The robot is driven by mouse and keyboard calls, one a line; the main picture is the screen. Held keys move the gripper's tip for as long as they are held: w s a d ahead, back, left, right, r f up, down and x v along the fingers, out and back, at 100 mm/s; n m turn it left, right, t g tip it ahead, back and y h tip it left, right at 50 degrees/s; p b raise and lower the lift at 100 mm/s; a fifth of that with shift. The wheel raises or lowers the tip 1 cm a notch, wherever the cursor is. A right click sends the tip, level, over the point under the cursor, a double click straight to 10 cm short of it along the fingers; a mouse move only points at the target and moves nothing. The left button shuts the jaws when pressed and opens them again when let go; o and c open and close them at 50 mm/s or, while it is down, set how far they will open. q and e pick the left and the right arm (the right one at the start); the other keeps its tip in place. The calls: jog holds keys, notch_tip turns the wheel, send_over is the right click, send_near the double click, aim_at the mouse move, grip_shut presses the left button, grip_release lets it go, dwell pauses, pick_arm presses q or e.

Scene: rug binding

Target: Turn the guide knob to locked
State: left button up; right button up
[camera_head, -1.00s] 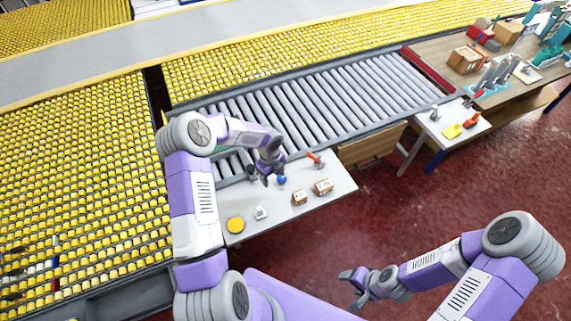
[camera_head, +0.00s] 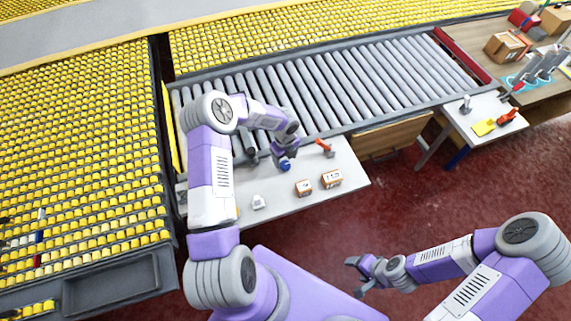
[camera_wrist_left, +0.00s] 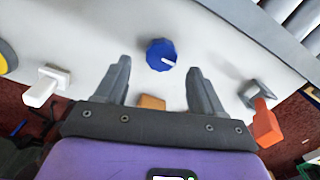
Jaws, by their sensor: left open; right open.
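The guide knob is a round blue dial with a ridged rim and a white mark; it sits on the white tabletop (camera_head: 312,195). My right gripper (camera_head: 357,276) is open and empty over the floor.
A red-handled lever (camera_wrist_left: 264,120) stands right of the knob and a white switch (camera_wrist_left: 48,82) left. Two small cartons (camera_head: 303,188) (camera_head: 331,179) sit near the table's front edge. A roller conveyor (camera_head: 340,90) runs behind. Red floor is clear at right.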

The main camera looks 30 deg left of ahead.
aim_at(285, 164)
pick_arm(q)
jog(key=shift+w+f, duration=0.1)
jog(key=shift+f, duration=2.2)
jog(key=shift+c, duration=0.5)
jog(key=c, duration=1)
